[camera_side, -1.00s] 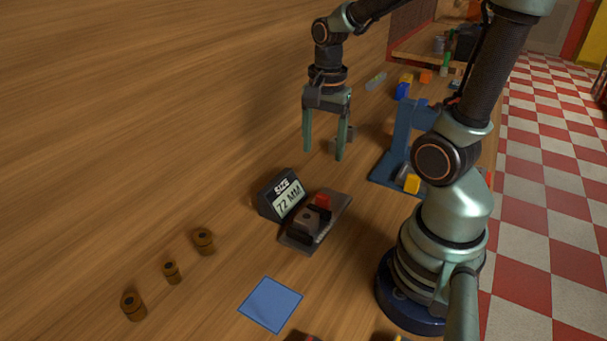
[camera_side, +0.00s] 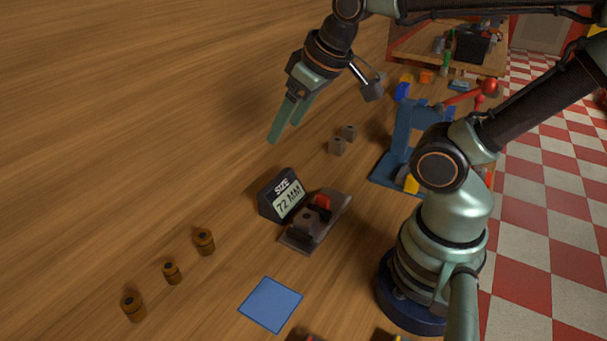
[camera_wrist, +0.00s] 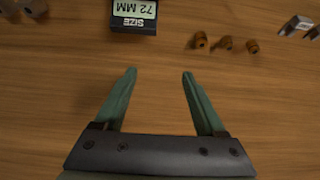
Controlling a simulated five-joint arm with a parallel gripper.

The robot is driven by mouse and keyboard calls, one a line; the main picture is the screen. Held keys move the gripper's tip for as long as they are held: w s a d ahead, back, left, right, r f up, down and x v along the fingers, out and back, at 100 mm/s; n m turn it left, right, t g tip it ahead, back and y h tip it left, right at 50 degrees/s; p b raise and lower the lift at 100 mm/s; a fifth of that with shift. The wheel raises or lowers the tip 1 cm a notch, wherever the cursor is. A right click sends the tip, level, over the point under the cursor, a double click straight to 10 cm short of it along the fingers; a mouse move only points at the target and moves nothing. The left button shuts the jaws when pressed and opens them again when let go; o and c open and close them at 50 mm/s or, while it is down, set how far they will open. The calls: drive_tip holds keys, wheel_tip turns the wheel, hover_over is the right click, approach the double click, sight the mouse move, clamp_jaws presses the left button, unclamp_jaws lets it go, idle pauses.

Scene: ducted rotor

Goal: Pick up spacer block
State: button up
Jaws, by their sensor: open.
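Two small grey-brown blocks, each with a dark spot, stand close together on the wooden table in the side view: a nearer block (camera_side: 338,146) and a farther block (camera_side: 349,132). I cannot tell for sure whether either is the spacer block. Two similar blocks show at the top left of the wrist view, one partly cut off (camera_wrist: 34,6). My gripper (camera_side: 284,131) is open and empty, tilted, above the table to the left of these blocks. In the wrist view its fingers (camera_wrist: 159,74) are apart with only bare wood between them.
A black sign reading "SIZE 72 MM" (camera_side: 282,195) stands beside a dark fixture (camera_side: 298,241) holding a grey-brown piece and a red piece. Several brown round pegs (camera_side: 204,241) and a blue square (camera_side: 270,304) lie nearer. A blue stand (camera_side: 404,140) is right.

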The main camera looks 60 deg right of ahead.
drive_tip(key=shift+o, duration=1)
drive_tip(key=n+g, duration=0.6)
drive_tip(key=n, duration=1.2)
hover_over(307, 216)
wheel_tip(307, 216, down, 11)
drive_tip(key=shift+a+f, duration=0.1)
drive_tip(key=shift+f, duration=5.85)
clamp_jaws()
